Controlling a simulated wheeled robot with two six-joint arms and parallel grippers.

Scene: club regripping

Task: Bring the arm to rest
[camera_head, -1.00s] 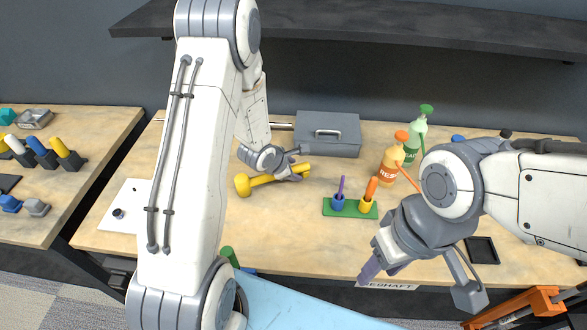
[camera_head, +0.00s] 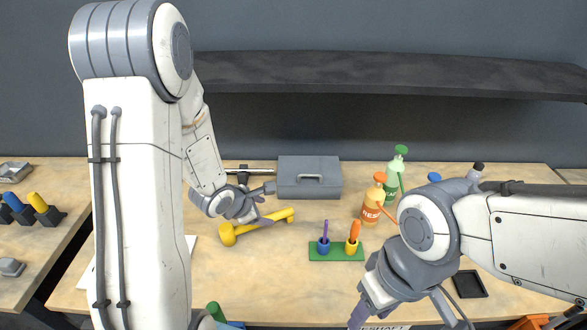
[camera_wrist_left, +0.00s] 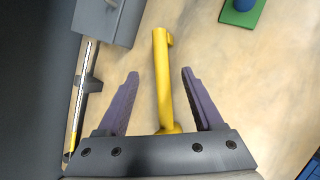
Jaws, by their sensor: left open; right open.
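The yellow club (camera_head: 262,226) lies on the workbench, its thick head at the left and its handle running right. My left gripper (camera_head: 260,208) is open at the club's far side, with no finger closed on it. In the left wrist view, the club (camera_wrist_left: 163,85) shows between the two spread purple fingers (camera_wrist_left: 160,74), with clear gaps on both sides; its head is partly hidden by the gripper body. My right gripper (camera_head: 405,316) is open and empty over the front of the bench, partly cut off by the frame's lower edge.
A grey toolbox (camera_head: 308,180) stands behind the club. A green stand (camera_head: 336,254) with blue and yellow cups is to the right. Orange (camera_head: 372,200) and green (camera_head: 393,180) bottles stand further right. A dark shelf (camera_head: 400,75) crosses the back wall.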

